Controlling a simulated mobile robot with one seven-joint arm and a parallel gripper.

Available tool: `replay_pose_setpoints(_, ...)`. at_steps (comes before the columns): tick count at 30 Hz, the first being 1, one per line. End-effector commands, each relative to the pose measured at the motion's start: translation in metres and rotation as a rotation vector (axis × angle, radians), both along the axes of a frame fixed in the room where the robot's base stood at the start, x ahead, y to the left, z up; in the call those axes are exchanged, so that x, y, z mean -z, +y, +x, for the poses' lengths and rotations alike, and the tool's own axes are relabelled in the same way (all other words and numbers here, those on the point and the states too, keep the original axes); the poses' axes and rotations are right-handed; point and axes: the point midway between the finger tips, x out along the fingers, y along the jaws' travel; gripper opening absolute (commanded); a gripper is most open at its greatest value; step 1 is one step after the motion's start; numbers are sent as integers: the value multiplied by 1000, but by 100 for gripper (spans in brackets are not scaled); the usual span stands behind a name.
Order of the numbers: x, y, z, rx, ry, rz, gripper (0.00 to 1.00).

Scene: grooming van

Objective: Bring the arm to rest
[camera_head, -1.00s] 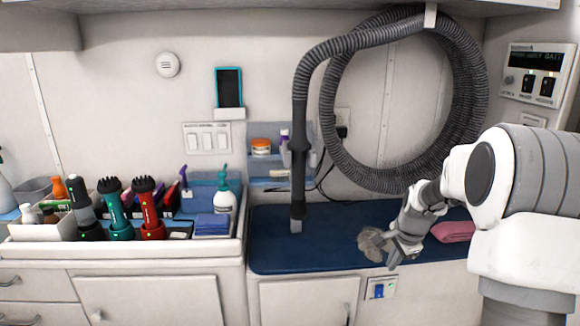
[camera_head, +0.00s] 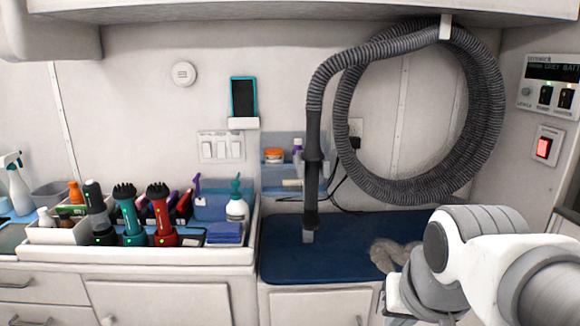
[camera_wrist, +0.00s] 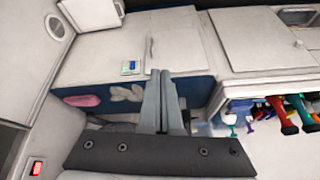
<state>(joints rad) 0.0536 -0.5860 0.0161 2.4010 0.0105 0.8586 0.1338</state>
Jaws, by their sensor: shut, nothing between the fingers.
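My gripper (camera_wrist: 163,74) shows in the wrist view with its two grey fingers together and nothing between them. It is in front of the cabinet and counter edge, touching nothing that I can see. In the head view my arm (camera_head: 462,258) is folded at the lower right, and the gripper's fingers cannot be made out there.
A blue mat (camera_head: 335,262) covers the counter, with a grey-beige fluffy clump (camera_head: 388,252) beside my arm. A pink folded item (camera_wrist: 82,100) shows in the wrist view. A coiled grey hose (camera_head: 345,165) hangs above. A tray (camera_head: 150,256) of grooming tools is left.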

Motion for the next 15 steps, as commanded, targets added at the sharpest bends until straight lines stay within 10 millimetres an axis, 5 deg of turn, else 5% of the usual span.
replay_pose_setpoints(6,8,9,-46,-172,-28,-67,0)
replay_pose_setpoints(15,-71,8,-43,-163,-22,-64,0)
